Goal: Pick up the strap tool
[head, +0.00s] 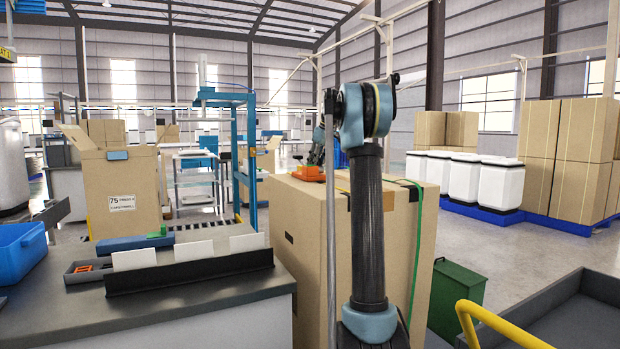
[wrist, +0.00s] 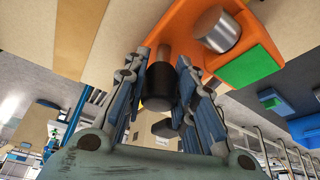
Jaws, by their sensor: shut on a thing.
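The strap tool is an orange device with a silver cylinder, a green patch and a dark handle. In the head view the strap tool (head: 309,174) is on the top of a tall cardboard box (head: 290,215), near its far left part. In the wrist view the strap tool (wrist: 265,40) fills the upper right. My gripper (wrist: 162,80) is shut on its black handle, which lies between the two fingers. In the head view my gripper (head: 318,152) is small and partly hidden behind my arm. I cannot tell whether the tool touches the box.
A green strap (head: 416,240) runs down the box's right side. A workbench (head: 215,310) with white panels stands at the left, with a blue bin (head: 22,250). A green container (head: 456,295) and a yellow rail (head: 490,322) are at the right. Open floor lies beyond.

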